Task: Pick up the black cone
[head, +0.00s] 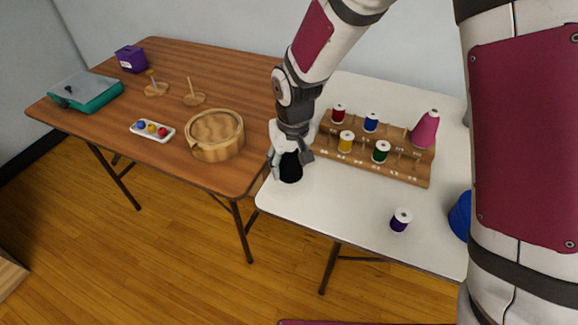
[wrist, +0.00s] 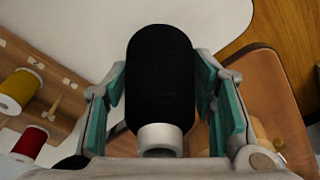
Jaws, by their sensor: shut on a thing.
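The black cone (head: 290,168) is in my gripper (head: 290,159), at the left edge of the white table in the head view. In the wrist view the cone (wrist: 160,75) fills the middle, with a pale grey tip toward the camera. The gripper's teal finger pads (wrist: 165,98) stand on both sides of it. My gripper is shut on the cone. I cannot tell whether the cone's base touches the tabletop.
A wooden spool rack (head: 405,169) holds several thread spools and a pink cone (head: 425,130). A purple spool (head: 400,220) stands near the white table's (head: 335,205) front edge. The brown table (head: 225,100) at left holds a round wooden box (head: 217,136) and a small white tray (head: 170,138).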

